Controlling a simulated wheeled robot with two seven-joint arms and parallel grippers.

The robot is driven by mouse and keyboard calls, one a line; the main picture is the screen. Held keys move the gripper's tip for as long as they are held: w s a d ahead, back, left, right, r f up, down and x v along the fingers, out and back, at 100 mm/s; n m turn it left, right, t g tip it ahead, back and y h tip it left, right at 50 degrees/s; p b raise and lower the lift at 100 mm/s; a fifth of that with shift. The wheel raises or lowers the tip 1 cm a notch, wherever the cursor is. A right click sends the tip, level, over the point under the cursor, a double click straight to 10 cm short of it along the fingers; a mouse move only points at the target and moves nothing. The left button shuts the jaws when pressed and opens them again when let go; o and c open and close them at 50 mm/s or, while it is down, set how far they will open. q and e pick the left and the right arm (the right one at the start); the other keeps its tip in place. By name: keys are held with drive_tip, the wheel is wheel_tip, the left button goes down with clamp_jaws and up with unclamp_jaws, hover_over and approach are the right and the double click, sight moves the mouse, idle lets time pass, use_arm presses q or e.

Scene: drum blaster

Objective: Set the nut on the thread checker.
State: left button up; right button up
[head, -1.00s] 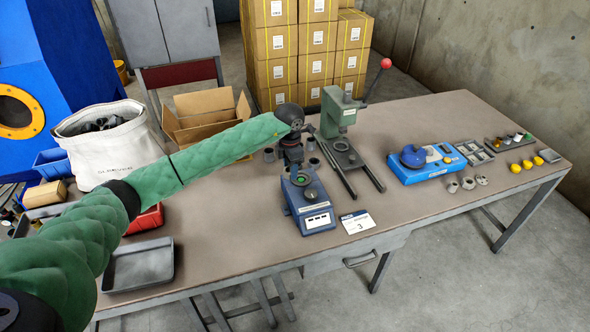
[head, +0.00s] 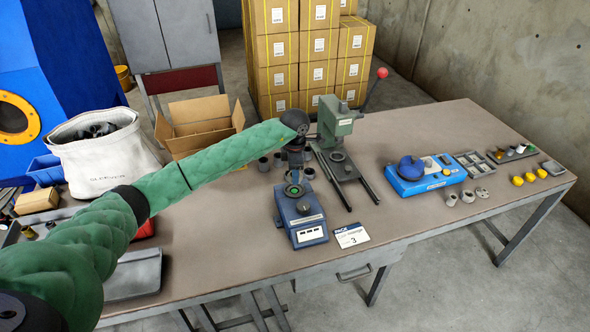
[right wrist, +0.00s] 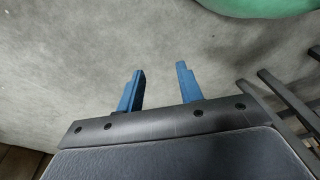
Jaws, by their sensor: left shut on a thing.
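The thread checker is most likely the blue bench device (head: 307,235) with a round seat showing green (head: 294,190), a dark knob and a white panel, at the middle of the bench in the head view. My left gripper (head: 294,177) points down just above that round seat. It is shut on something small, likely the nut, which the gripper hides. I cannot tell whether the held thing touches the seat. My right gripper (right wrist: 160,68) shows in the right wrist view, its two blue fingers apart and empty, over the grey floor.
A green press (head: 337,125) with a red-knobbed lever stands behind and right of the device. A card marked 3 (head: 351,235) lies beside it. A blue fixture (head: 425,178), loose metal parts and yellow pieces (head: 529,177) lie farther right. The bench between is clear.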

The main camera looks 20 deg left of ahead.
use_arm(q)
drive_tip(key=shift+s+a+f, duration=0.1)
drive_tip(key=shift+f, duration=0.8)
drive_tip(key=shift+f+b, duration=0.4)
drive_tip(key=shift+f, duration=0.7)
use_arm(e)
drive_tip(key=shift+w+a+r, duration=0.2)
drive_tip(key=shift+w+r, duration=0.05)
drive_tip(key=shift+r, duration=0.3)
drive_tip(key=shift+w+a+r, duration=0.2)
drive_tip(key=shift+r, duration=0.3)
drive_tip(key=shift+s, duration=0.35)
use_arm(q)
drive_tip(key=shift+b, duration=0.35)
use_arm(e)
drive_tip(key=shift+w+f, duration=0.1)
drive_tip(key=shift+f, duration=0.2)
drive_tip(key=shift+w, duration=0.1)
drive_tip(key=shift+w, duration=0.5)
drive_tip(key=shift+s, duration=0.2)
